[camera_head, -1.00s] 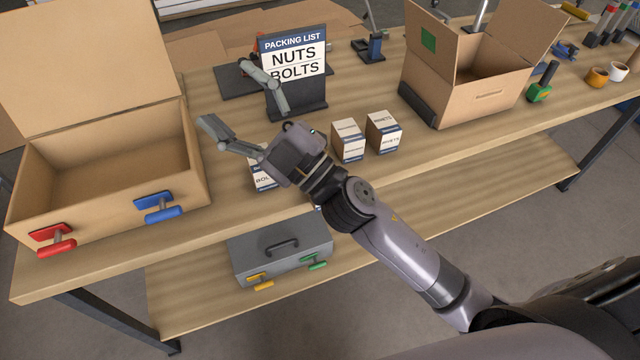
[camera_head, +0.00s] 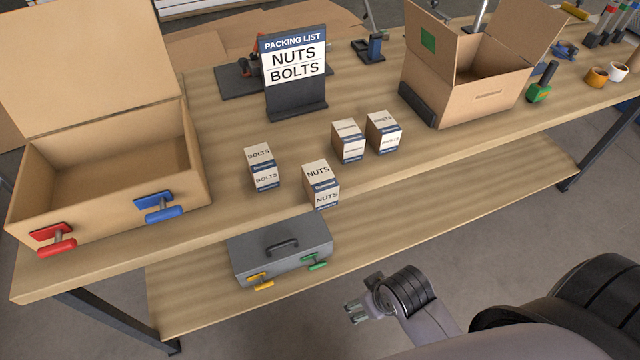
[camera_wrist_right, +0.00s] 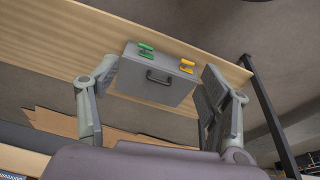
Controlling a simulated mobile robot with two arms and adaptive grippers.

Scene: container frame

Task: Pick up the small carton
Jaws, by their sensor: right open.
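Several small cartons stand on the table. The BOLTS carton (camera_head: 262,167) is front left of the group. The NUTS carton (camera_head: 321,184) is to its right, close to the front edge. Two more cartons, one (camera_head: 348,140) beside the other (camera_head: 383,132), stand farther back right; their labels are too small to read surely. My right gripper (camera_head: 357,312) is low in front of the table, well apart from all cartons. In the right wrist view its fingers (camera_wrist_right: 158,75) are spread and empty, with a grey case beyond them. My left gripper is not in view.
An open cardboard box (camera_head: 190,150) with red and blue handles stands left, another open box (camera_head: 480,95) back right. A PACKING LIST sign (camera_head: 295,100) reads NUTS, BOLTS. The grey case (camera_head: 280,248) with yellow and green latches sits on the lower shelf.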

